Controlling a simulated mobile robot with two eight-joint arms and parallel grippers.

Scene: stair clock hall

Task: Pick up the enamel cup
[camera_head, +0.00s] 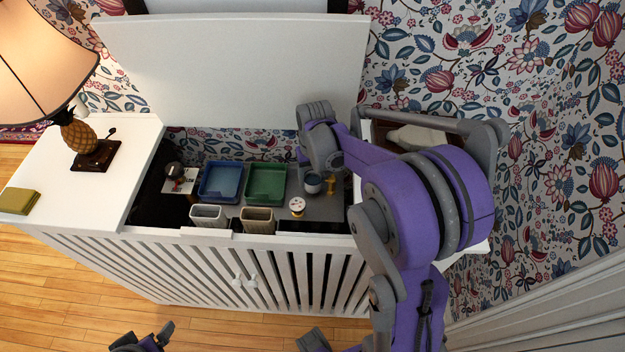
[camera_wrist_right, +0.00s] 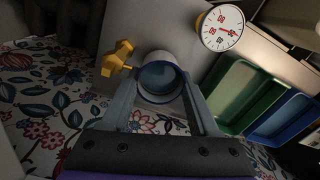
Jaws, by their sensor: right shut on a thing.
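The enamel cup (camera_head: 313,184), pale outside with a blue-grey inside, is in the open cabinet, right of the green tray. In the wrist view the cup (camera_wrist_right: 160,78) sits between the fingers of my right gripper (camera_wrist_right: 163,105), which is shut on it. In the head view my right gripper (camera_head: 315,172) reaches down to the cup from behind, partly hidden by its own wrist. I cannot tell if the cup touches the surface below. My left gripper (camera_head: 145,340) is cut off at the bottom edge, far from the cup; its jaw state is unclear.
A yellow object (camera_head: 330,187) is close beside the cup. A round dial (camera_head: 297,205) stands in front. The green tray (camera_head: 265,199), blue tray (camera_head: 221,199) and two small bins (camera_head: 257,228) are to the left. The raised white lid (camera_head: 230,70) stands behind.

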